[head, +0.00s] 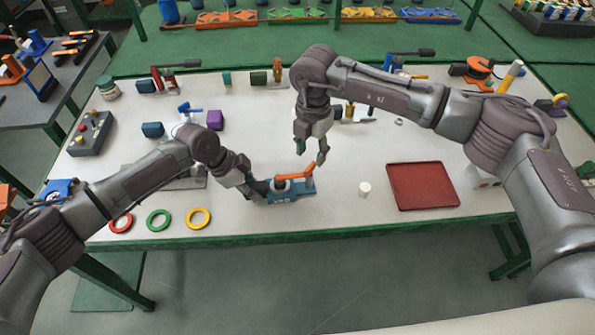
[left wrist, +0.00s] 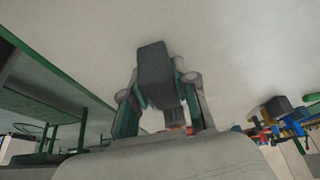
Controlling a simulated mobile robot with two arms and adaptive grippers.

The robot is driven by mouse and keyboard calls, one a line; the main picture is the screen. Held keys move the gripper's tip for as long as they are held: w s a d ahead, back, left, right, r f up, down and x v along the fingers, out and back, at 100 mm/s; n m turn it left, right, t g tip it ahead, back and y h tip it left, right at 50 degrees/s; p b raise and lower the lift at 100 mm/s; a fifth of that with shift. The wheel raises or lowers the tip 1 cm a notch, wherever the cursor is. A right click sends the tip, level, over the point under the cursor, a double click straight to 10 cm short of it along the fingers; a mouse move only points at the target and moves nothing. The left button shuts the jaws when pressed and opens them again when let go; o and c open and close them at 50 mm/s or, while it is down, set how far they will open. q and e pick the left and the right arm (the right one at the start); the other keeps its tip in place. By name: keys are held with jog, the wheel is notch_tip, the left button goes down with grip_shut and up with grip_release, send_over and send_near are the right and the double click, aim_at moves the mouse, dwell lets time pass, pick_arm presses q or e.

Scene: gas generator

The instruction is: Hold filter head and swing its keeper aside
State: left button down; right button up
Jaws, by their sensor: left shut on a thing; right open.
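A small blue fixture (head: 300,188) sits near the table's front edge, in the middle. An orange keeper (head: 294,176) lies across its top and tilts up at its right end. My left gripper (head: 262,188) is at the fixture's left end, shut on a dark grey block, which I take for the filter head. In the left wrist view the filter head (left wrist: 155,75) stands between the fingers of my left gripper (left wrist: 160,95). My right gripper (head: 311,152) is open and points down just above the keeper's raised right end. I cannot tell whether it touches the keeper.
A white cylinder (head: 364,188) stands right of the fixture, and a red tray (head: 422,207) lies further right. Red (head: 121,223), green (head: 158,220) and yellow rings (head: 198,218) lie at the front left. A grey button box (head: 90,133) is at the far left. Several tools line the back.

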aim_at(310, 166)
jog(key=shift+f, duration=2.8)
jog(key=shift+c, duration=0.2)
grip_shut()
